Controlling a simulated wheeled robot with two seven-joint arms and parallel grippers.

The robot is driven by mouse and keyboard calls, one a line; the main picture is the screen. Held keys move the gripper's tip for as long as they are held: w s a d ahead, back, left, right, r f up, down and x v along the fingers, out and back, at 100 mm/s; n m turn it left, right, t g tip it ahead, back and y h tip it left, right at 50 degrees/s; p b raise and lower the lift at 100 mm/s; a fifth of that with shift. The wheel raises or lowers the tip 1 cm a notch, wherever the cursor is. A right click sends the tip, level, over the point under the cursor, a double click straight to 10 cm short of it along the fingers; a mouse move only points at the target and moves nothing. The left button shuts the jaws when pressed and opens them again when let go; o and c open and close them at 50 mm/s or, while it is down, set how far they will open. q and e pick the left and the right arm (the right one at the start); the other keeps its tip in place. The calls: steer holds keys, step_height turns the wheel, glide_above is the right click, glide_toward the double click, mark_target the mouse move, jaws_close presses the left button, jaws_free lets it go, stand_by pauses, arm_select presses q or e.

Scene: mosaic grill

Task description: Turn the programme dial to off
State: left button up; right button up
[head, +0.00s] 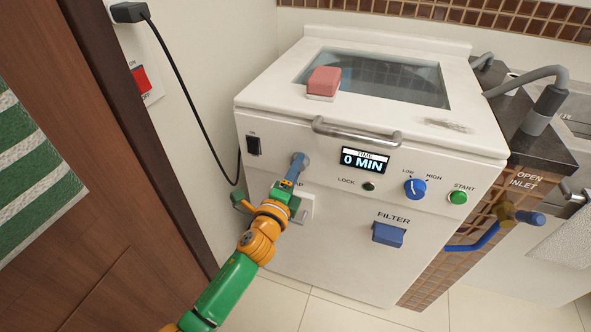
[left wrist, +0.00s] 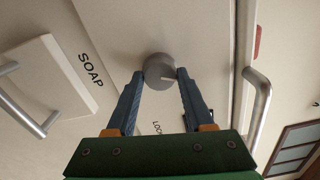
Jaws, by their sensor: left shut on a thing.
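My left gripper (head: 297,167) is at the front panel of the white machine (head: 345,240), left of the display and above the soap drawer. In the left wrist view its two blue fingers (left wrist: 160,78) are closed on either side of a round grey knob (left wrist: 159,66), which I take to be the programme dial. In the head view the fingers mostly cover this dial, and its markings cannot be read. The display (head: 365,161) reads 0 MIN. My right gripper is in neither view.
A handle (head: 355,133) sticks out above the display. A blue low/high knob (head: 415,188), green start button (head: 458,197) and filter tab (head: 388,234) are to the right. The soap drawer (left wrist: 45,85) sits beside the fingers. A red sponge (head: 324,81) lies on the lid.

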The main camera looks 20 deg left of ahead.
arm_select(q)
jaws_close()
steer(key=shift+r+n+p, duration=0.1)
steer(key=shift+n+p, duration=2.25)
steer(key=shift+n, duration=7.75)
steer(key=o, duration=1.2)
jaws_free()
